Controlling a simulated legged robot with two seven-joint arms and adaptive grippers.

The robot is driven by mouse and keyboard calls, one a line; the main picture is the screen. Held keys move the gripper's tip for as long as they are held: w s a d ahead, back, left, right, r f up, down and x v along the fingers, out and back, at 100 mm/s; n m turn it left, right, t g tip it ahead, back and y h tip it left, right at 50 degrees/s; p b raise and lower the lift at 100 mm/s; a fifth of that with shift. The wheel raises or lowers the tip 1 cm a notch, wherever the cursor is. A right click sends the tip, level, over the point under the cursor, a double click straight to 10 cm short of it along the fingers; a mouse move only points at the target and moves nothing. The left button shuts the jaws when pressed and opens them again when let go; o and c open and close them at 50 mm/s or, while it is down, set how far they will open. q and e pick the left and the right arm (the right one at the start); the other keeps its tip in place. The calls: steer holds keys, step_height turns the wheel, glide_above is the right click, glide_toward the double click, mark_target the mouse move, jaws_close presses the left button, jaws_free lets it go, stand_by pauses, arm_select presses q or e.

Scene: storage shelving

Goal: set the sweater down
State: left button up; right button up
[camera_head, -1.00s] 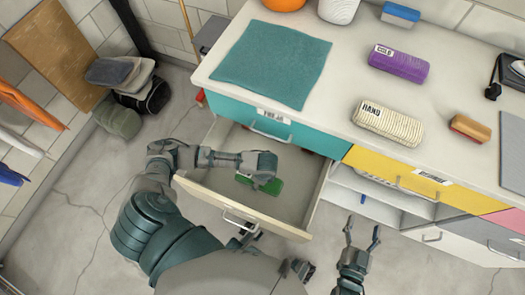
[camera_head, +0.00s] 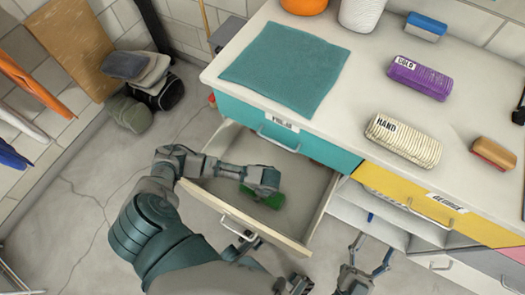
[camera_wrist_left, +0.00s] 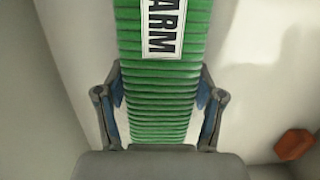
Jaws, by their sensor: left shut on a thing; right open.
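The green ribbed roll (camera_head: 268,200), which I take for the sweater, is inside the open drawer (camera_head: 317,212). My left gripper (camera_head: 264,188) reaches down over it and hides part of it. In the left wrist view the green roll (camera_wrist_left: 165,75) runs between the two fingers of my left gripper (camera_wrist_left: 160,112), which is shut on it. A white label on it reads "ARM", its start cut off by the frame's top. I cannot tell whether the roll touches the drawer floor. My right gripper (camera_head: 371,252) is open and empty, low in front of the cabinet.
The white countertop (camera_head: 340,115) holds a teal cloth (camera_head: 285,65), a purple roll (camera_head: 419,77), a cream roll (camera_head: 403,140) and brushes. The teal drawer front (camera_head: 333,153) lies above the open drawer. Open shelves are to its right. A small reddish-brown object (camera_wrist_left: 294,145) shows in the wrist view.

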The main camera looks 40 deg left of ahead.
arm_select(q)
steer(key=o, duration=1.4)
steer(key=shift+a, duration=0.15)
steer(key=shift+o, duration=0.5)
steer(key=shift+a+f, duration=0.2)
steer(key=shift+a, duration=0.15)
steer(key=shift+d+r, duration=0.2)
steer(key=shift+r, duration=0.05)
steer(key=r+p, duration=0.1)
steer(key=r, duration=0.1)
steer(key=r+p, duration=0.1)
steer(key=r, duration=0.1)
steer(key=d+r+p, duration=0.1)
steer(key=r, duration=0.1)
steer(key=shift+w+r, duration=0.15)
steer(key=shift+w, duration=0.1)
steer(key=r, duration=0.1)
steer(key=r+p, duration=0.1)
steer(key=r, duration=0.1)
steer(key=d+r+p, duration=0.1)
steer(key=r, duration=0.1)
steer(key=shift+r, duration=0.25)
arm_select(e)
step_height(320, 180, down, 12)
steer(key=s+d+g+h, duration=0.1)
steer(key=s+g+h, duration=0.1)
steer(key=g, duration=0.8)
steer(key=shift+s+d+n, duration=0.15)
steer(key=shift+d+n, duration=0.15)
